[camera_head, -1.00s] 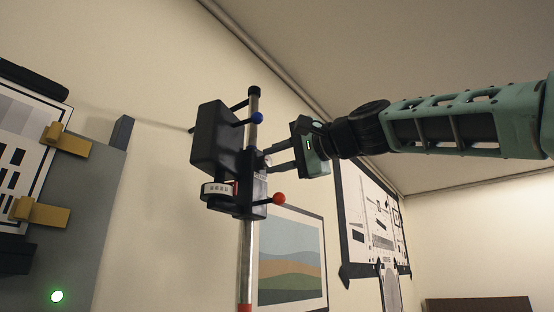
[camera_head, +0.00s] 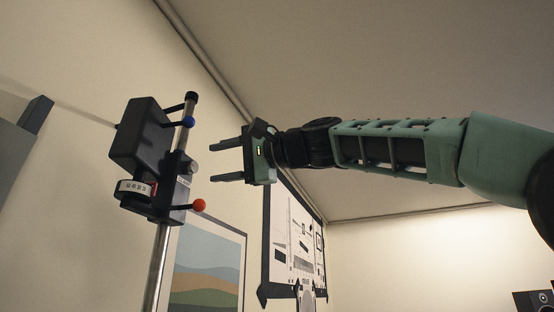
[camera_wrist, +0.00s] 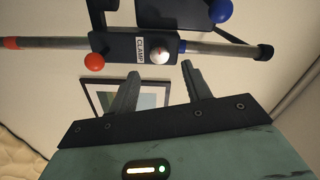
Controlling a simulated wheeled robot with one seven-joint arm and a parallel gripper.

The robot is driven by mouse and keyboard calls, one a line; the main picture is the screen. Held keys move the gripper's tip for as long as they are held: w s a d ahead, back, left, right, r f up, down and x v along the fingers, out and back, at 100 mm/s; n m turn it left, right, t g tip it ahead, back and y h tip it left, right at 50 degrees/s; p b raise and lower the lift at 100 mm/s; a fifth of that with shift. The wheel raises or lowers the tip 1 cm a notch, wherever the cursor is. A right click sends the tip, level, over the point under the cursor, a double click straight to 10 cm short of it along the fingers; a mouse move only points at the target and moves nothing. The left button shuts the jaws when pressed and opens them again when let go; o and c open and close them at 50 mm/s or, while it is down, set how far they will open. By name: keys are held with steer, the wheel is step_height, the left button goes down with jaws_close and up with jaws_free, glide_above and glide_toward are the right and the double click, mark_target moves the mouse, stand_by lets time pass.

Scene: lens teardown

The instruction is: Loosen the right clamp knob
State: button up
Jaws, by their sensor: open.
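A black clamp block (camera_head: 172,187) sits on an upright metal pole (camera_head: 157,270). A small silver knob (camera_head: 188,168) is on the block's side facing my gripper. In the wrist view the silver knob (camera_wrist: 160,57) is beside a white CLAMP label (camera_wrist: 139,50). A red ball knob (camera_head: 199,205) sticks out lower right, and a blue ball knob (camera_head: 188,122) is higher up the pole. My gripper (camera_head: 213,162) is open and empty, to the right of the block with its fingers pointing at it. In the wrist view the silver knob appears just beyond and between the fingertips.
A dark box (camera_head: 142,133) and a white numbered dial (camera_head: 135,187) are mounted left of the pole. A framed picture (camera_head: 208,265) and a chart board (camera_head: 291,240) are behind. Free space lies between my fingers and the block.

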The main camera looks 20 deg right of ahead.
steer(key=b+v, duration=0.4)
steer(key=v, duration=0.8)
steer(key=shift+s+d, duration=0.25)
